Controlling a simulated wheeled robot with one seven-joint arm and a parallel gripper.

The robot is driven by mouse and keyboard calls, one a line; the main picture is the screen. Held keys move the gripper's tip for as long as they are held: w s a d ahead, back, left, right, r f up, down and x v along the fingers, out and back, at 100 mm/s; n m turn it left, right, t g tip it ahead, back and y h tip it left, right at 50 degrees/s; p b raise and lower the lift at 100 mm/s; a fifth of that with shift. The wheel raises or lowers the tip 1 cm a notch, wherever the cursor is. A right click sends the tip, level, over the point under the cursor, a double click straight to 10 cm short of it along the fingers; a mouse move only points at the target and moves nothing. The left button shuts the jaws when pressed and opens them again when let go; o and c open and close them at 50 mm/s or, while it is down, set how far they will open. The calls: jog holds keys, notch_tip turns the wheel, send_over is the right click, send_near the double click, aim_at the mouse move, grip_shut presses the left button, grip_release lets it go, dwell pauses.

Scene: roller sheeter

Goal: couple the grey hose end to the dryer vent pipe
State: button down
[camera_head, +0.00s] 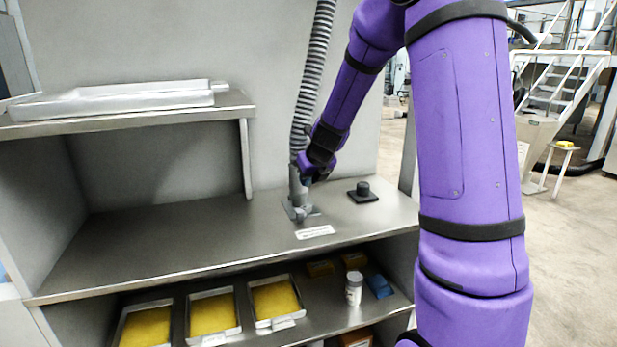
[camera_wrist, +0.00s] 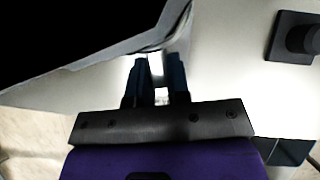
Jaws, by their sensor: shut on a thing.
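The grey ribbed hose (camera_head: 312,70) hangs from above down to its smooth grey hose end (camera_head: 297,183) over the steel worktop. My gripper (camera_head: 302,172) is at the right side of the hose end and shut on it. A grey flanged base (camera_head: 300,211) with small side tabs sits on the worktop directly under the hose end. The vent pipe is not clearly distinguishable from it, and I cannot tell whether the hose end is seated or just above. In the wrist view my gripper's fingers (camera_wrist: 158,75) point at a bright patch, and a large dark shape fills the upper left.
A black square block with a round stub (camera_head: 363,191) stands right of the hose; it also shows in the wrist view (camera_wrist: 285,45). A white label (camera_head: 315,232) lies in front. Yellow-filled trays (camera_head: 212,313) and a white bottle (camera_head: 354,288) are on the lower shelf. The worktop's left is clear.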

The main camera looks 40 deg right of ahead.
aim_at(310, 186)
jog(key=shift+f, duration=1.55)
dwell(1.3)
jog(key=c, duration=1)
grip_release()
jog(key=v, duration=1)
jog(key=shift+s+r, duration=0.15)
jog(key=shift+r, duration=0.2)
